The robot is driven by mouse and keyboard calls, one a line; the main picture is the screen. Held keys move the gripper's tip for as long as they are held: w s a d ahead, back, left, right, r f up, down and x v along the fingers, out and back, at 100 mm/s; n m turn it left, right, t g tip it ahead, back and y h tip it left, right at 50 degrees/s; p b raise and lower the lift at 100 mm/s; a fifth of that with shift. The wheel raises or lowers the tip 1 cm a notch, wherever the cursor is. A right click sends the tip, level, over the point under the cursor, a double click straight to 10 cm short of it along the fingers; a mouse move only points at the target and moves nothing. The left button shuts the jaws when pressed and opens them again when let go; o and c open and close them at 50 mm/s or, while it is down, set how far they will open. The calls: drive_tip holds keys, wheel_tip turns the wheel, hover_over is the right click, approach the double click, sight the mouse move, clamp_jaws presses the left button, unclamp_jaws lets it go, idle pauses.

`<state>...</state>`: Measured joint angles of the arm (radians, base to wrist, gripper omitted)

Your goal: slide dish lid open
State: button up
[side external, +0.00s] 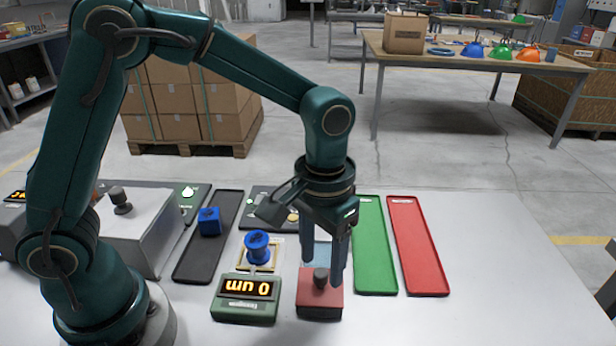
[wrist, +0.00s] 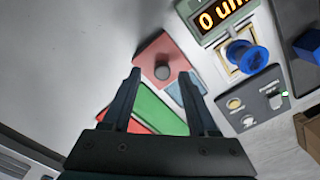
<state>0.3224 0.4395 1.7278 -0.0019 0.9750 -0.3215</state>
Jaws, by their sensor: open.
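The dish lid (side external: 320,303) is a flat red block with a dark round knob (side external: 321,279) on top. It shows pinkish in the wrist view (wrist: 152,50), its knob (wrist: 162,73) near the upper middle. A pale blue area (side external: 321,252), seemingly part of the dish, shows just behind the lid and beside it in the wrist view (wrist: 196,84). My gripper (side external: 322,275) points down over the lid, open and empty. In both views its fingertips appear on either side of the knob, with gaps; whether they are down at knob height I cannot tell.
A green display box (side external: 245,298) and a blue spool-like piece (side external: 257,247) stand left of the lid. A black tray (side external: 190,265) holds a blue cube (side external: 210,222). Green (side external: 374,250) and red (side external: 420,250) trays lie to the right. The table's right side is clear.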

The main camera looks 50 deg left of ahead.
sight(321, 275)
drive_tip(key=shift+r, duration=1.5)
drive_tip(key=s+a+r+n+t, duration=0.1)
drive_tip(key=s+a+r+t, duration=0.2)
drive_tip(key=a+r, duration=0.4)
drive_tip(key=s+a+f+m+t, duration=0.1)
drive_tip(key=s+a+t, duration=0.1)
drive_tip(key=s, duration=0.5)
drive_tip(key=shift+s+t, duration=0.25)
drive_tip(key=shift+t, duration=0.05)
